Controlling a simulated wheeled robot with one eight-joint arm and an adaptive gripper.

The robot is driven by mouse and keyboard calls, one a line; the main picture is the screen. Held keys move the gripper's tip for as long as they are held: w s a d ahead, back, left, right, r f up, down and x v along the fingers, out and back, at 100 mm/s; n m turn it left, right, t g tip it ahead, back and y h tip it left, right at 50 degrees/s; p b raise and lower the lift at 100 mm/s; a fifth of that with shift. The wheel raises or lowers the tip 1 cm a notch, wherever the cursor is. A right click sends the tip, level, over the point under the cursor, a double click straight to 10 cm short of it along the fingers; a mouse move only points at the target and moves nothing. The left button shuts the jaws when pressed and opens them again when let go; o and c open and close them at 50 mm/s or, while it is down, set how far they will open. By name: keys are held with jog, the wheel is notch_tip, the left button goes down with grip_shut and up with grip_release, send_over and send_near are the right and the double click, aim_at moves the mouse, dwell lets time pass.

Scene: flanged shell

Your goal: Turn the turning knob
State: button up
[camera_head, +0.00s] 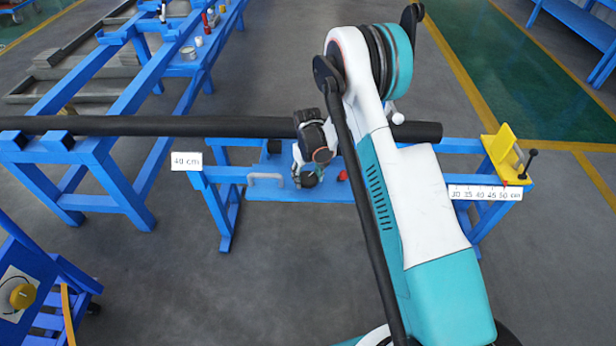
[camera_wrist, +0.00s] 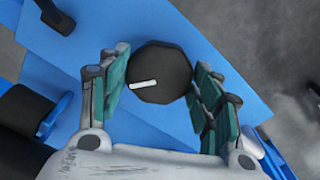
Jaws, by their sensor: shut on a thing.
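The turning knob (camera_wrist: 163,88) is dark and many-sided, with a white pointer mark that lies nearly level, towards its left side. It sits on a blue surface in the wrist view. My gripper (camera_wrist: 160,68) has a green-padded finger on each side of the knob and is shut on it. In the head view my gripper (camera_head: 305,180) is low over the blue bench in the middle, and the knob cannot be made out there behind it.
A long black pipe (camera_head: 120,126) lies across the blue frames, just behind my gripper. A grey handle (camera_head: 265,178) and a small red part (camera_head: 342,175) are close by on the bench. A yellow stop (camera_head: 500,152) and a scale (camera_head: 485,193) are at the right end.

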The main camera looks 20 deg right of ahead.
aim_at(307, 178)
jog(key=m, duration=0.5)
jog(key=shift+m, duration=0.3)
jog(key=m, duration=0.4)
jog(key=shift+m, duration=0.3)
jog(key=o, duration=1)
jog(key=shift+o, duration=0.2)
jog(key=shift+r, duration=0.1)
notch_tip(307, 178, up, 12)
